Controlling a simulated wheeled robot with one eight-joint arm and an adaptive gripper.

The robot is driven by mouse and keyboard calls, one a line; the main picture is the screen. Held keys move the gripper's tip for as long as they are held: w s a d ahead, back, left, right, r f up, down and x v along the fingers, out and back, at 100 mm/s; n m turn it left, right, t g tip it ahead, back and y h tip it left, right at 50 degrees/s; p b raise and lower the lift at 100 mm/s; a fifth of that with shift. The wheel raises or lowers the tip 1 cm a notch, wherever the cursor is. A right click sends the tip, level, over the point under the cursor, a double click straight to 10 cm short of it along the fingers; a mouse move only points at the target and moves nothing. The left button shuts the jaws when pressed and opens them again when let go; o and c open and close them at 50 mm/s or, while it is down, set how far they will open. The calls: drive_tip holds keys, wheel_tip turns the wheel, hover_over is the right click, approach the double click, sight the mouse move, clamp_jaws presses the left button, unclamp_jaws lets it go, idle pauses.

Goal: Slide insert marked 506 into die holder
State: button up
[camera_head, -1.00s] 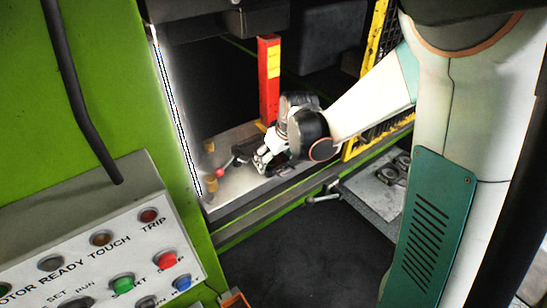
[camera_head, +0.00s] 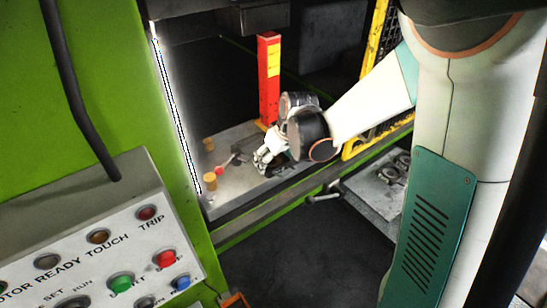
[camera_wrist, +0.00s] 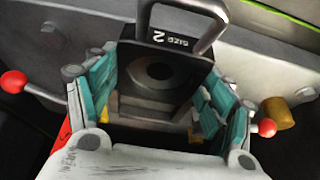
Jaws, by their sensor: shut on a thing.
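My gripper (camera_head: 262,162) is low over the press bed in the head view, too small there to show its grip. In the wrist view its teal-padded fingers (camera_wrist: 165,105) stand either side of a dark block (camera_wrist: 158,72) with a round recess and are shut on it. The block has a grey loop handle (camera_wrist: 213,35) and a label that reads upside down "SIZE 2". I see no 506 mark. The die holder cannot be told apart clearly; it is partly hidden by my gripper.
A red-knobbed lever (camera_head: 219,171) and brass pins (camera_head: 210,181) stand left of my gripper on the metal bed (camera_head: 232,198). A red post (camera_head: 268,80) rises behind. Red knobs (camera_wrist: 14,82) flank the fingers in the wrist view. A side shelf (camera_head: 372,190) holds round parts.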

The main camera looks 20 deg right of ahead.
drive_tip(key=o, duration=2.2)
drive_tip(key=shift+c, duration=0.2)
drive_tip(key=shift+r, duration=0.1)
